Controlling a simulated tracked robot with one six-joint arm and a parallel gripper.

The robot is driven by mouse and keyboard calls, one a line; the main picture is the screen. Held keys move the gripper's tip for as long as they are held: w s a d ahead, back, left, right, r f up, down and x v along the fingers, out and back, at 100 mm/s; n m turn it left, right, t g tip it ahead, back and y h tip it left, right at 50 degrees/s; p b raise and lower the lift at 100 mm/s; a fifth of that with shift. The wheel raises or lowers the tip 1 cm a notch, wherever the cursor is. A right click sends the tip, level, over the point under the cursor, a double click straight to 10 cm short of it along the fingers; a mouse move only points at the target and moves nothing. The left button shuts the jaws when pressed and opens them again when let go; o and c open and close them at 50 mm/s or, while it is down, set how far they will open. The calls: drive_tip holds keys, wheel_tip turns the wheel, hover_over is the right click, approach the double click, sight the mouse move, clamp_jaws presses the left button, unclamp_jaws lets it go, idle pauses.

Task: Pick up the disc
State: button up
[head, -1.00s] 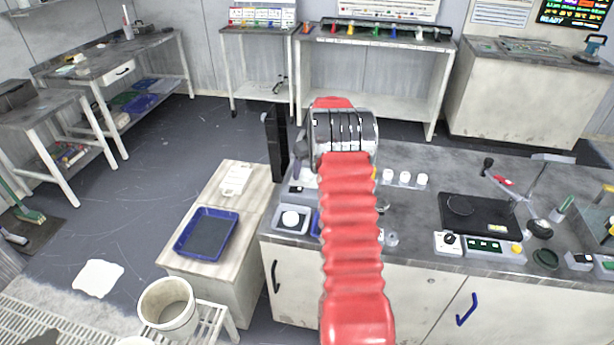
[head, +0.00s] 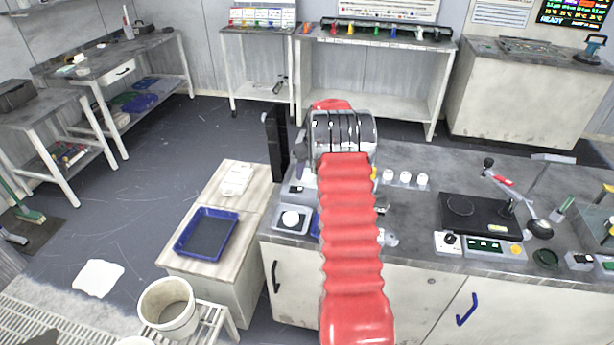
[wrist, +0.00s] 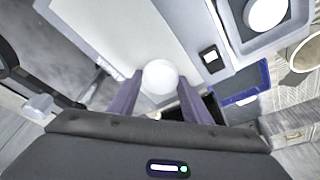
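A white round disc (wrist: 160,77) shows between the two fingers of my gripper (wrist: 159,88) in the wrist view, over a pale, flat surface. The fingers stand apart on either side of it. A narrow gap seems to remain, so I see no clear grip. In the head view my red-sleeved arm hides the fingertips and this disc. Another white disc (head: 290,218) sits on a grey square unit at the bench's left end; what looks like the same one shows in the wrist view (wrist: 266,13).
A blue tray (head: 206,234) lies on the low wooden bench (head: 170,258) to the left. A bucket (head: 168,306) stands in front of it. Several white pots (head: 405,177) and a black plate unit (head: 478,217) are on the bench right of my arm.

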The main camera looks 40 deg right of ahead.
sight(308, 174)
drive_tip(key=c, duration=0.6)
drive_tip(key=shift+o, duration=0.2)
wheel_tip(308, 174, up, 10)
idle(0.3)
idle(0.5)
